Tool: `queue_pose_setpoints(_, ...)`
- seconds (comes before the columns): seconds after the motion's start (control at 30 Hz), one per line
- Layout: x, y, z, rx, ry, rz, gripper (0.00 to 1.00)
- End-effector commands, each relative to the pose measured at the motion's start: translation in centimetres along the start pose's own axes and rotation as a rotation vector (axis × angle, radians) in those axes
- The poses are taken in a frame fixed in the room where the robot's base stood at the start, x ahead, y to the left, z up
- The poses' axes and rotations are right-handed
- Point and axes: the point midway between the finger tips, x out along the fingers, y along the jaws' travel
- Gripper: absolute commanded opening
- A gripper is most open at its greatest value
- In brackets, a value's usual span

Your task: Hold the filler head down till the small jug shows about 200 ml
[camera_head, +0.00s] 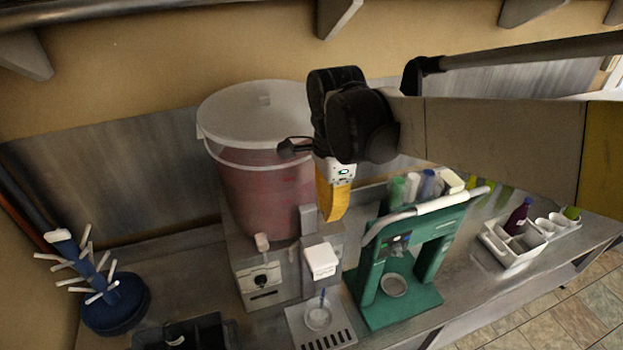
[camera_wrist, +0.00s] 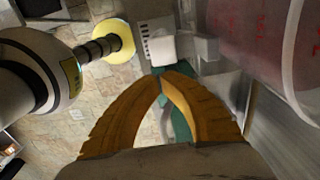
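The white filler head (camera_head: 320,261) sits on the front of a grey column beside the bucket. A small clear jug (camera_head: 318,317) stands under it on a slotted drip tray (camera_head: 338,333). I cannot read the jug's level. My gripper (camera_head: 332,216) hangs above and a little behind the filler head, apart from it, fingers pointing down. In the wrist view the orange fingertips (camera_wrist: 164,75) meet with nothing between them. The white filler head (camera_wrist: 162,49) lies just beyond the tips there; the jug is not visible in that view.
A large lidded bucket of red liquid (camera_head: 262,185) stands left of my gripper. A green bench capper (camera_head: 405,265) stands close on the right. A blue bottle tree (camera_head: 112,300) is far left; a white caddy with a dark bottle (camera_head: 510,245) is far right.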

Motion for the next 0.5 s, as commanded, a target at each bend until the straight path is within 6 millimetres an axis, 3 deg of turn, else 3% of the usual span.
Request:
queue_pose_setpoints(0.33,0.7,0.0,0.0,-0.002,0.0,-0.001,0.0)
queue_pose_setpoints(0.5,3.2,-0.1,0.0,-0.003,0.0,-0.001,0.0)
